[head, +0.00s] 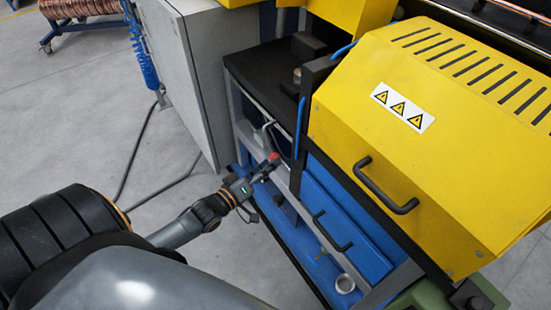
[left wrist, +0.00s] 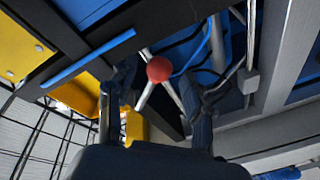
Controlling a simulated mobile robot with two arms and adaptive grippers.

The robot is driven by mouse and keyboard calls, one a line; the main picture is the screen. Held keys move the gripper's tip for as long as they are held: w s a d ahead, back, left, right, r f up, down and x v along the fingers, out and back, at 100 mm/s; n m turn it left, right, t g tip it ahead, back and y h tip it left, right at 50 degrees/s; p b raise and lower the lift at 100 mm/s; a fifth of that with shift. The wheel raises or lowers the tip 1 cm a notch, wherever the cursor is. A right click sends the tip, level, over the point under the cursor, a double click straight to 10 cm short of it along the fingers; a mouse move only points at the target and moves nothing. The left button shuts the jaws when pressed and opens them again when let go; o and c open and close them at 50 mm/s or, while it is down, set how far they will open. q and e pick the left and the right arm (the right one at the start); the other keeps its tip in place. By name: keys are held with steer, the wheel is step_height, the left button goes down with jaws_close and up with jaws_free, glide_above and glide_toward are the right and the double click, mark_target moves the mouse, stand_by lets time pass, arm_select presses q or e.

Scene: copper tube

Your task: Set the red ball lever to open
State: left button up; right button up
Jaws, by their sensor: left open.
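The red ball (head: 274,157) of the lever shows in the head view at the front of the machine frame, right at the tip of my left gripper (head: 263,172). In the left wrist view the red ball (left wrist: 159,69) sits on a thin pale rod (left wrist: 147,94), between the two dark fingers of my left gripper (left wrist: 160,90). The fingers stand apart on either side of the ball, with a gap visible on both sides. Whether a finger touches the rod cannot be told. The lever's base is hidden. My right gripper is in neither view.
A yellow machine cover (head: 430,130) with a black handle stands to the right, above a blue drawer (head: 335,225). A grey cabinet (head: 185,75) is on the left. Grey frame bars and blue hoses lie close around the lever. The floor at left is open.

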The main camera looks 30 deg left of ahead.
arm_select(q)
steer(key=shift+w+d, duration=0.15)
steer(key=shift+w, duration=0.75)
steer(key=shift+w+d, duration=0.15)
steer(key=shift+w, duration=0.7)
jaws_close()
